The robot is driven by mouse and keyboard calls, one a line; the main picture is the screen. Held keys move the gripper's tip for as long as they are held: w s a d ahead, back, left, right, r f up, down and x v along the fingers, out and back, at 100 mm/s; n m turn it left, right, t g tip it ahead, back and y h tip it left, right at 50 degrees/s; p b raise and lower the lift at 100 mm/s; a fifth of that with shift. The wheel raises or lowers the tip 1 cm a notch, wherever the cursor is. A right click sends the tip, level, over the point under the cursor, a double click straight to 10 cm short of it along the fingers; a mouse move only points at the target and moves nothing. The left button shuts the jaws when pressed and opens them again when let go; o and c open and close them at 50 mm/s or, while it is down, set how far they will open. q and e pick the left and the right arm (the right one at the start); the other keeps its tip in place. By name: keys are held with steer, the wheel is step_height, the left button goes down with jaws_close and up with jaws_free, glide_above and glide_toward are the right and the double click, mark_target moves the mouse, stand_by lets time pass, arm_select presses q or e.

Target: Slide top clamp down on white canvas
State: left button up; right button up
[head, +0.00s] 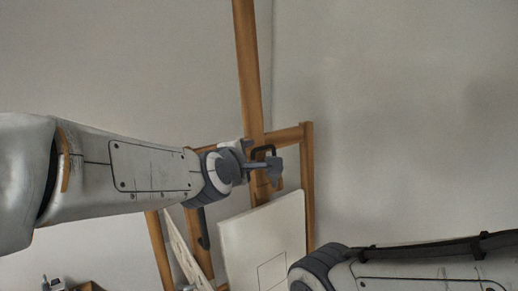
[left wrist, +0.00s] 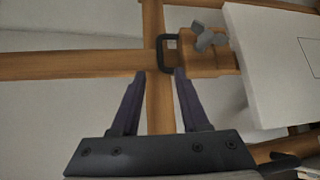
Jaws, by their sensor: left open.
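A white canvas (head: 258,232) with a thin drawn rectangle stands on a wooden easel (head: 247,60); its upper part shows in the left wrist view (left wrist: 262,60). The top clamp is a wooden block (left wrist: 205,63) with a black bracket (left wrist: 168,42) and a grey knob (left wrist: 207,38), on the mast at the canvas's top edge. In the head view its block (head: 262,188) is partly hidden by my left gripper (head: 272,165). My left gripper (left wrist: 160,74) is open and empty, its fingertips close to the black bracket. Contact cannot be told. My right gripper is out of view.
The easel's crossbar (head: 288,136) and right post (head: 307,180) stand beside my left gripper. Another white panel (head: 182,252) leans at the left. My right forearm (head: 420,272) is low at the right. Small items (head: 55,284) lie at bottom left. The upper right is bare wall.

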mark_target(259, 150)
arm_select(q)
steer(key=p+x, duration=0.1)
steer(key=x, duration=0.4)
steer(key=shift+w+d+p, duration=0.1)
steer(key=shift+w+p, duration=0.2)
steer(key=shift+w, duration=0.1)
steer(key=shift+w+d+f, duration=0.2)
steer(key=shift+w+f, duration=0.15)
steer(key=shift+w, duration=0.3)
steer(key=shift+c, duration=0.3)
jaws_close()
steer(key=shift+f, duration=0.1)
